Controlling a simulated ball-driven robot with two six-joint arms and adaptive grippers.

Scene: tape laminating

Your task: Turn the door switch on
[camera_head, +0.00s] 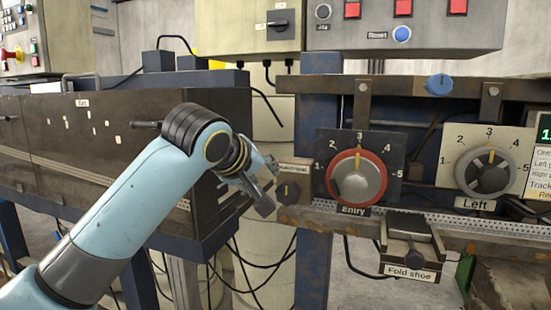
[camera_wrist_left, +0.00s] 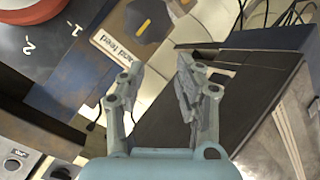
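My left gripper (camera_head: 268,187) is in the middle of the head view, its fingers apart and nothing between them. Just right of its fingertips is a small box with a dark rotary knob (camera_head: 288,191) carrying an orange mark. The same knob (camera_wrist_left: 149,18) is at the top of the left wrist view, beyond the open fingers (camera_wrist_left: 160,78) and apart from them. Its label is only partly readable, and I cannot tell whether it is the door switch. A grey box with another dark rotary switch (camera_head: 281,24) is at the top. My right gripper is not in view.
The red-ringed Entry dial (camera_head: 358,178) is right of the small knob, and the Left dial (camera_head: 489,174) is farther right. The Fold shoe bracket (camera_head: 407,240) juts out below. A large dark cabinet (camera_head: 80,140) stands behind my left arm. Cables hang below.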

